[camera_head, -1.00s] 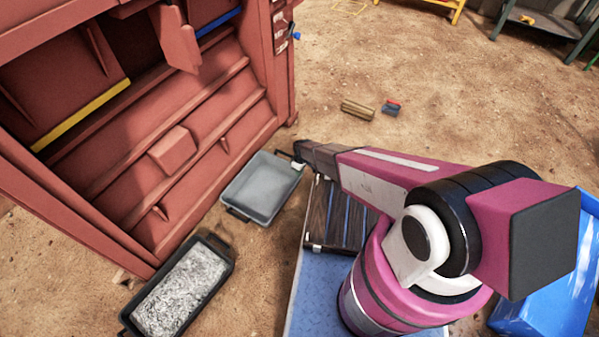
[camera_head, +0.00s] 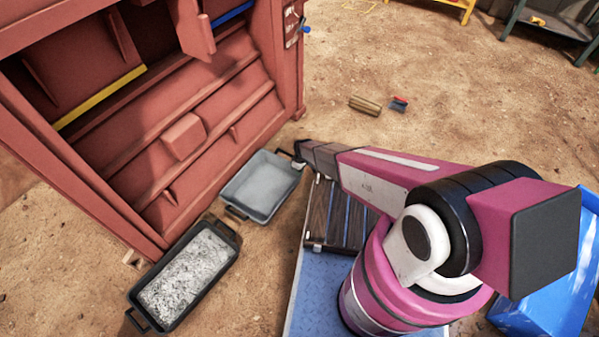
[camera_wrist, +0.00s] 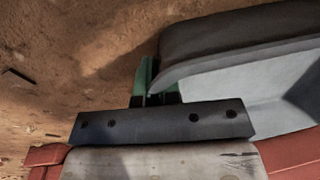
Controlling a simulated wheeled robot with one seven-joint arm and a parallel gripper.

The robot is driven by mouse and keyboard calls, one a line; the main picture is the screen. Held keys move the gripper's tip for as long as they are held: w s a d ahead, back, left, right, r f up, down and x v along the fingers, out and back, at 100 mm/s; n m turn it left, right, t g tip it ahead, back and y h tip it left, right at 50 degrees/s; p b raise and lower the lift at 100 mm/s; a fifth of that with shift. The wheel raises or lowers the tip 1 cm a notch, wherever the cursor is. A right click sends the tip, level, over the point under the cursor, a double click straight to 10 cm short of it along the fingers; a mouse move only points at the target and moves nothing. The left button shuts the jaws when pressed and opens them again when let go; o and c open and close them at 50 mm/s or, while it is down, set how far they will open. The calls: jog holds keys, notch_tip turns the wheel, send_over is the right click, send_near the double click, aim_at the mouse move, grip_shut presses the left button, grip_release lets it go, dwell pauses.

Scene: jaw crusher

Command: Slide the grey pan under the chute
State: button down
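The grey pan (camera_head: 262,186) lies on the dirt along the foot of the red machine. It looks empty. Its near-left end is close to a dark pan full of grey rubble (camera_head: 188,268). My gripper (camera_head: 299,156) is low at the grey pan's far-right end, with its fingers mostly hidden in the head view. In the wrist view, the green fingertips (camera_wrist: 158,82) are at the pan's dark rim (camera_wrist: 225,45) and appear shut on that end. The red machine (camera_head: 185,135) stands to the left; I cannot tell which part is the chute.
A slatted dark panel (camera_head: 340,215) and blue deck lie right of the pan. A blue bin (camera_head: 550,290) is at the lower right. Open dirt lies behind.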

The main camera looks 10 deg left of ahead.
jog(key=c, duration=1.2)
grip_release()
jog(key=shift+c, duration=0.2)
jog(key=shift+r, duration=0.1)
notch_tip(320, 180, up, 11)
jog(key=w, duration=0.1)
jog(key=shift+w+d+f, duration=0.15)
jog(key=shift+d+f, duration=0.05)
jog(key=shift+d, duration=0.05)
